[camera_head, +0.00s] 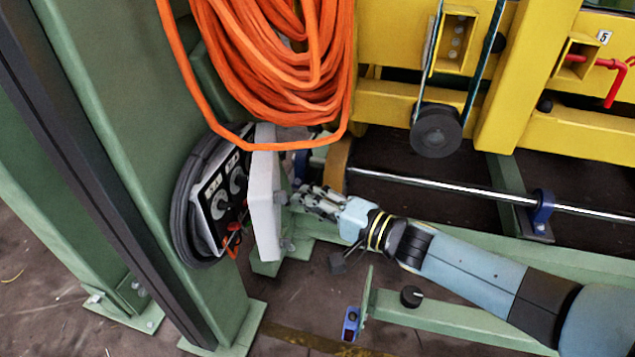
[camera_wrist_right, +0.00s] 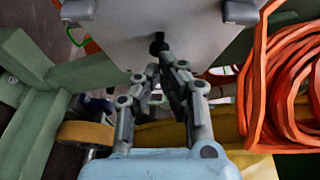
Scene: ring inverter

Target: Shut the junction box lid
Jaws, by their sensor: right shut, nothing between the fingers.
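The junction box (camera_head: 222,205) is mounted on the green post, with dark interior, switches and a red part showing in the head view. Its pale grey lid (camera_head: 265,200) stands open, swung out on the box's right side. My right gripper (camera_head: 297,198) is shut and empty, with its fingertips at the lid's outer face. In the right wrist view the lid (camera_wrist_right: 170,35) fills the top, and the fingertips of my right gripper (camera_wrist_right: 160,62) lie close to a dark knob on it. I cannot tell whether they touch. My left gripper is not in view.
A coil of orange hose (camera_head: 285,60) hangs just above the box and lid. A green post (camera_head: 130,130) stands at the left. A yellow frame (camera_head: 500,100) and a metal shaft (camera_head: 440,185) lie behind and to the right of my arm.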

